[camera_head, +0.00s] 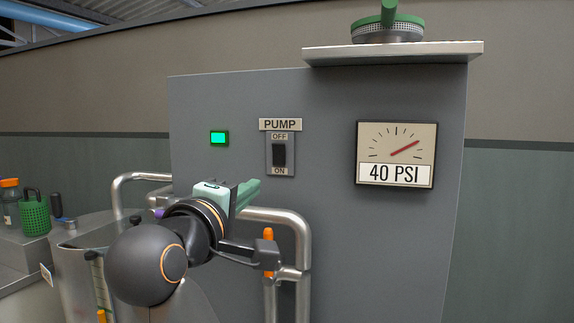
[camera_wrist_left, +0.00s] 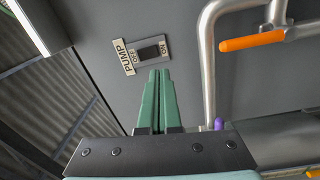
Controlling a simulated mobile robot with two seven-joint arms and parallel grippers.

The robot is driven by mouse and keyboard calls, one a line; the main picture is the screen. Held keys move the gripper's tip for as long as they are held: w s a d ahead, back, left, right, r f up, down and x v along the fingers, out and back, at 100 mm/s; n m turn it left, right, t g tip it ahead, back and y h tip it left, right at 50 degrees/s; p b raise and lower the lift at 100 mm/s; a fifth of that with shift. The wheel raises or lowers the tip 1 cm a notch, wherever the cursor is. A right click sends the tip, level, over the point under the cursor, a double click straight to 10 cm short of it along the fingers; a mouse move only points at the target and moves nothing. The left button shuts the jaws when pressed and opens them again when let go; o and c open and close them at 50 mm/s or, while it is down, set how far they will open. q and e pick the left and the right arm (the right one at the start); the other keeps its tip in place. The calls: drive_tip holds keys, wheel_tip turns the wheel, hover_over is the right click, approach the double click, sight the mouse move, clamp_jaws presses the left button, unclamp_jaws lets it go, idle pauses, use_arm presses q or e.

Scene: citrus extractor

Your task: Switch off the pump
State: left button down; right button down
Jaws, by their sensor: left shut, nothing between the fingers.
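The pump switch (camera_head: 279,156) is a black rocker on a grey plate on the panel, with OFF above it and ON below. A PUMP label (camera_head: 280,125) sits over it. I cannot tell which way the rocker is tipped. My left gripper (camera_head: 252,188) has green fingers, shut and empty, to the lower left of the switch in the head view. In the left wrist view the closed fingertips (camera_wrist_left: 159,73) point toward the switch (camera_wrist_left: 151,51) and appear apart from it. My right gripper is not in view.
A green lamp (camera_head: 218,138) is lit left of the switch. A gauge (camera_head: 396,154) reads 40 PSI. A shelf (camera_head: 392,53) juts out above. The panel around the switch is clear.

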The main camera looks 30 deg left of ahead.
sight(279, 149)
use_arm(q)
drive_tip(key=shift+s+d+r+n+t, duration=0.1)
drive_tip(key=shift+s+r+n+t, duration=0.1)
drive_tip(key=shift+s+r+n, duration=0.4)
drive_tip(key=shift+s+d+r+n+t, duration=0.1)
drive_tip(key=shift+s+r+n+t, duration=0.15)
drive_tip(key=shift+s+r, duration=0.35)
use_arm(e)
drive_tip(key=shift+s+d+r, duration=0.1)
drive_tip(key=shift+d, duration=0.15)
use_arm(q)
drive_tip(key=shift+w+a+r, duration=0.1)
drive_tip(key=shift+w+r, duration=0.05)
drive_tip(key=shift+w, duration=0.05)
